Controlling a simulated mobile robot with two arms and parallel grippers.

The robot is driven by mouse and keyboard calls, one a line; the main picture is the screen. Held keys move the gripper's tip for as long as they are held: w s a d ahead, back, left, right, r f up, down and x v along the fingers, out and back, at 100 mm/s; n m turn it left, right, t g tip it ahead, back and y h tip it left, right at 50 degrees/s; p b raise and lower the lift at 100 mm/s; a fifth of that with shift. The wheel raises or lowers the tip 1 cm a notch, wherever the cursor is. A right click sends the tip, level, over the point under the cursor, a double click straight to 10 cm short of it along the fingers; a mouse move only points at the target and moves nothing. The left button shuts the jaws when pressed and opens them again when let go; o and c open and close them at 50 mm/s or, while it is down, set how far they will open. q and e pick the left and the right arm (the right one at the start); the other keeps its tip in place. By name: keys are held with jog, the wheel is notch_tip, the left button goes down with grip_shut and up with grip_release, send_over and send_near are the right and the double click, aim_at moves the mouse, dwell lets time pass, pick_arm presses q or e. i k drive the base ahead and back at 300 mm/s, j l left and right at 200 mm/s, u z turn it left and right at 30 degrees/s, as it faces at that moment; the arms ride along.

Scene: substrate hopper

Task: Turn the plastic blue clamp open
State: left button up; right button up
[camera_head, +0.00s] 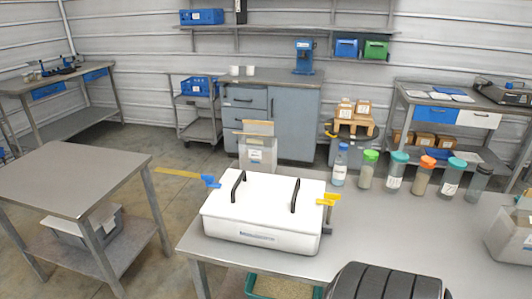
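The blue plastic clamp (211,182) is at the left end of a white lidded box (262,213), near the top edge. Its blue handle sticks out to the left. From here I cannot tell whether the clamp is latched. A yellow clamp (328,200) is at the box's right end. The lid lies flat on the box and has two black handles (238,184). The box stands on a grey table (375,235). Neither of my grippers is in view.
Several bottles and jars with coloured caps, including an orange-capped jar (423,174), line the table's back edge. A translucent bin (510,237) stands at the right. A clear bin (257,148) is behind the box. A bare side table (75,175) is at the left, with a floor gap between.

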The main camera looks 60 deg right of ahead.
aim_at(208, 178)
jog(key=z, duration=1.4)
